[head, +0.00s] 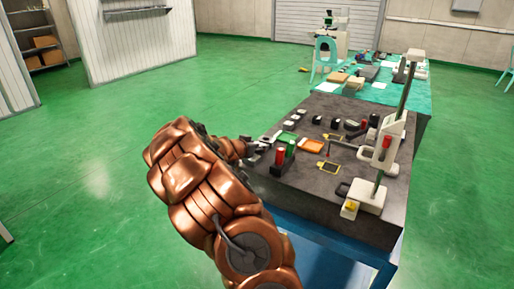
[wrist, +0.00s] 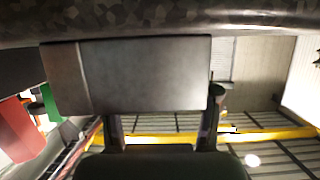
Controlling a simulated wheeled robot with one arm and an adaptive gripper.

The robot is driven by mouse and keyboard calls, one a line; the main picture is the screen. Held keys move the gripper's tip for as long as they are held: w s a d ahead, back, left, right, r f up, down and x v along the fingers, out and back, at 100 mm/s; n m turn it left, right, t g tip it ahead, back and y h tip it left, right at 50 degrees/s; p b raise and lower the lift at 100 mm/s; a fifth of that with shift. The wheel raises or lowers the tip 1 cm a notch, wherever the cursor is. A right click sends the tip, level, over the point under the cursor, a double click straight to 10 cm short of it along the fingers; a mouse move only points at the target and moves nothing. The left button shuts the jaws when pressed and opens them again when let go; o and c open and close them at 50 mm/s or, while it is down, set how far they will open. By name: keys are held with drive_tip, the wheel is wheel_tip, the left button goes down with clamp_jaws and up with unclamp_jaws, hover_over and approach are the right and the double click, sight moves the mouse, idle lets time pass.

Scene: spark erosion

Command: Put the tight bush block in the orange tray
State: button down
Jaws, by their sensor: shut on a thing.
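My gripper (head: 258,147) is at the near left edge of the dark bench top in the head view, left of the orange tray (head: 311,146). In the wrist view, my gripper (wrist: 164,103) is shut on a plain grey metal block (wrist: 145,75), apparently the tight bush block, which lies across the fingers. In the head view the held block is too small and too hidden to make out clearly. The orange tray lies flat on the bench, and its inside looks empty.
A green tray (head: 287,137) lies just behind. A tall stand (head: 372,195) rises at the right. Several small dark blocks lie farther back.

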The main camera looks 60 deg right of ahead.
drive_tip(key=shift+f, duration=0.2)
drive_tip(key=shift+f, duration=0.2)
drive_tip(key=shift+c, duration=1.4)
unclamp_jaws()
drive_tip(key=shift+s, duration=0.1)
drive_tip(key=shift+b+v, duration=0.45)
drive_tip(key=shift+v, duration=0.75)
drive_tip(key=shift+r+b+v, duration=0.2)
drive_tip(key=shift+b+v, duration=0.1)
drive_tip(key=shift+v, duration=2.3)
drive_tip(key=shift+s+r, duration=0.15)
drive_tip(key=shift+r, duration=0.05)
